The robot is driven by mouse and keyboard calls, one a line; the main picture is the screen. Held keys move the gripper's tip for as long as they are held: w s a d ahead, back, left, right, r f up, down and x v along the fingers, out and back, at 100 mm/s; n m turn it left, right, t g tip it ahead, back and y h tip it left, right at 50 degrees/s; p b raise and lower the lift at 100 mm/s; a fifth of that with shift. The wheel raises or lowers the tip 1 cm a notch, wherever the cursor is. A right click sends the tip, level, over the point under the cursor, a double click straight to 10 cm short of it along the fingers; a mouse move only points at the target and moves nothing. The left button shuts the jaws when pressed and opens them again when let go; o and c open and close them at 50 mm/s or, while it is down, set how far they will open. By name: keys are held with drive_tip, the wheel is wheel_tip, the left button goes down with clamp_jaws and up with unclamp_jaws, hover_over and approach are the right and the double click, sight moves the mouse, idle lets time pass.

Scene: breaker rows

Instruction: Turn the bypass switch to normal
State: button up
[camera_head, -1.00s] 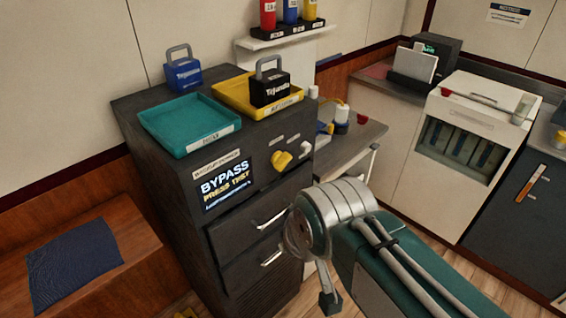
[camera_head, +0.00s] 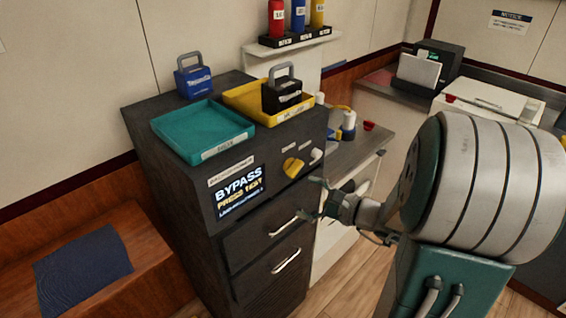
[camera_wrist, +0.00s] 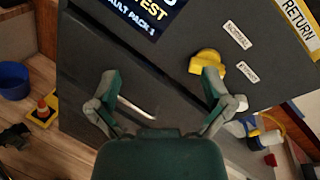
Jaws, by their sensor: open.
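A white handle-like part (camera_head: 316,156) sits right of the knob. My gripper (camera_head: 318,198) is open and empty, in front of the cabinet, below and right of the knob. In the wrist view its spread fingers (camera_wrist: 160,92) are apart from the knob.
A teal tray (camera_head: 248,137) and a yellow tray (camera_head: 229,98) lie on the cabinet top, with a blue padlock (camera_head: 194,80) and a black padlock (camera_head: 283,97). Drawer handles (camera_head: 285,262) stick out below. A counter (camera_head: 372,140) with small items stands right.

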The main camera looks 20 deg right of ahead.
sight(298, 171)
drive_tip(key=d+f+m+t+h, duration=0.1)
drive_tip(key=d+m+t+h, duration=0.25)
drive_tip(key=d, duration=0.25)
drive_tip(key=shift+m, duration=0.45)
drive_tip(key=x, duration=1.1)
drive_tip(key=shift+w+d+f, duration=0.1)
drive_tip(key=shift+w+f, duration=0.1)
drive_tip(key=shift+w, duration=0.1)
drive_tip(key=c, duration=1)
